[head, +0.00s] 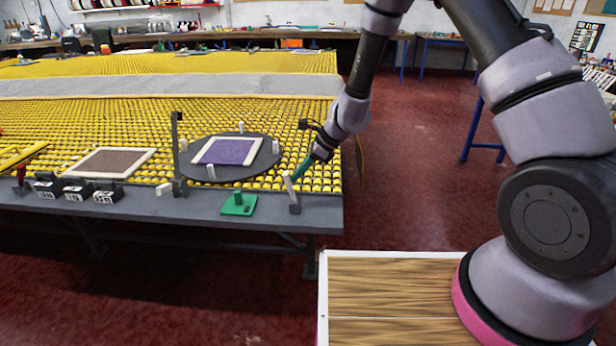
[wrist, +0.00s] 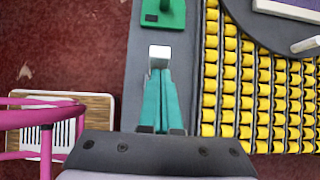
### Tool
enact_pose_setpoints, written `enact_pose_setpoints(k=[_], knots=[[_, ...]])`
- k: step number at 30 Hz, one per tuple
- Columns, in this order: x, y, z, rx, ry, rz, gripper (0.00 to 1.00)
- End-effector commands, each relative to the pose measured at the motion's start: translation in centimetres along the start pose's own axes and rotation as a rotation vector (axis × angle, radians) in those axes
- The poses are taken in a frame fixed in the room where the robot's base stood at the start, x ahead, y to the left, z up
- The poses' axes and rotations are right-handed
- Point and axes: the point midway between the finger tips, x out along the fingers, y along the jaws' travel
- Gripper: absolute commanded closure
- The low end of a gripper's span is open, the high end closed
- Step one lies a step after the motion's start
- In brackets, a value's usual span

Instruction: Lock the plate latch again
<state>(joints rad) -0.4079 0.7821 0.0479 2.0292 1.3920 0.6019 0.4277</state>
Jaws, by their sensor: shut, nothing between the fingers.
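The round dark plate (head: 270,157) lies on the yellow roller table and bears a purple rug piece (head: 228,151) in a pale frame. What looks like the latch is a pale lever (head: 289,186) on a small grey block (head: 295,208) at the table's front right corner; the lever leans a little to the left. My gripper (head: 300,172), with teal fingers, is beside the lever on its right. In the wrist view the shut fingertips (wrist: 160,72) are right at the pale lever end (wrist: 160,52); I cannot tell whether they touch. The gripper holds nothing.
A green block with a peg (head: 239,205) stands left of the latch on the grey front edge (head: 270,217). A dark upright post (head: 176,150) stands left of the plate. White pegs (head: 211,172) ring the plate. Red floor right of the table is open.

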Motion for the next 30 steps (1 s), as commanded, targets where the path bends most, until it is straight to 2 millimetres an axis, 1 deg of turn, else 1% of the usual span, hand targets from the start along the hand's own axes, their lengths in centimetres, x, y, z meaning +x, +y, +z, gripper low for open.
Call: enact_pose_setpoints(k=[4, 12, 21, 30], knots=[[0.8, 0.0, 1.2, -0.001, -0.002, 0.000, 1.00], [2.0, -0.1, 2.5, 0.001, -0.003, 0.000, 1.00], [2.8, 0.0, 3.2, 0.003, -0.003, 0.001, 1.00], [3.1, 0.0, 3.5, 0.002, -0.006, 0.003, 1.00]])
